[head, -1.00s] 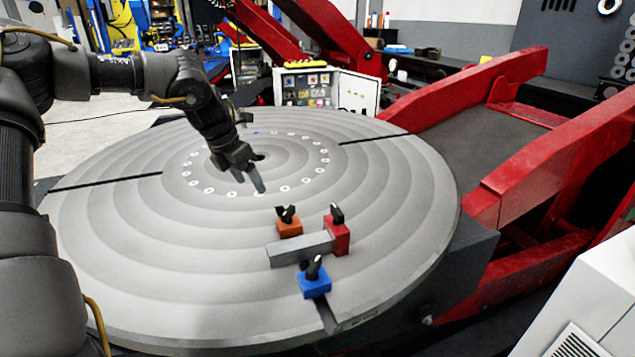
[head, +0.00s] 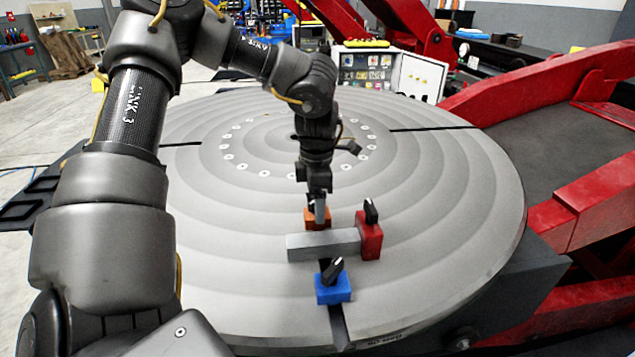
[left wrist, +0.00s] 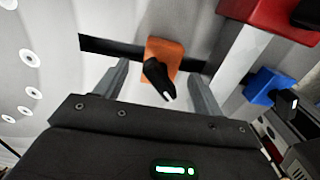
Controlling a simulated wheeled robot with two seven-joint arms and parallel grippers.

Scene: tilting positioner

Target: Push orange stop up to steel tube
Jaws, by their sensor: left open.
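The orange stop (head: 311,224), a small block with a black handle, stands on the round grey table behind the steel tube (head: 322,246). In the left wrist view the orange stop (left wrist: 159,48) shows a small gap with dark slot between it and the tube (left wrist: 236,55). My left gripper (head: 318,208) points down at the orange stop and partly hides it. The gripper (left wrist: 160,72) is open, with one finger on each side of the stop's black handle; contact cannot be told. My right gripper is not in view.
A red stop (head: 369,243) stands at the tube's right end. A blue stop (head: 333,289) stands in front of the tube, over the dark slot (head: 339,325). The table top (head: 450,220) is clear to the right and left.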

